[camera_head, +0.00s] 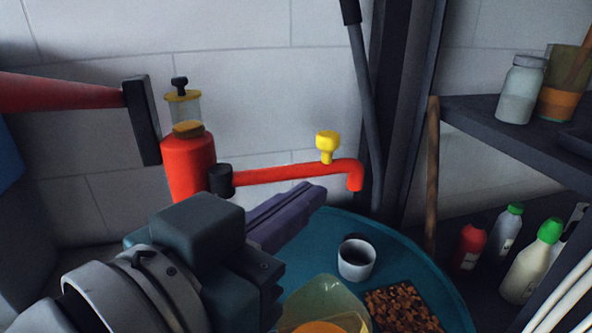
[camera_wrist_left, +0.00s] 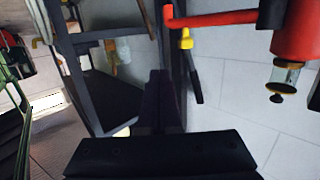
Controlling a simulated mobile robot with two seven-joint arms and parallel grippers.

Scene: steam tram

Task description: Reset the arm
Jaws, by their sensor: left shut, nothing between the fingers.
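My left gripper (camera_head: 290,215) reaches in from the lower left in the head view, with its fingers together and nothing between them. It is above the teal round table (camera_head: 415,250), in front of the red pipe and to the left of a white cup. In the left wrist view the shut fingers (camera_wrist_left: 160,85) point up the middle of the picture, clear of other things. My right gripper is in neither view.
A red pipe (camera_head: 290,174) with a yellow valve (camera_head: 328,145) runs along the wall behind. A cup (camera_head: 356,260), a yellowish container (camera_head: 330,300) and a tray of brown pieces (camera_head: 402,308) stand on the table. Shelves with jars (camera_head: 521,90) and bottles (camera_head: 530,265) are at right.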

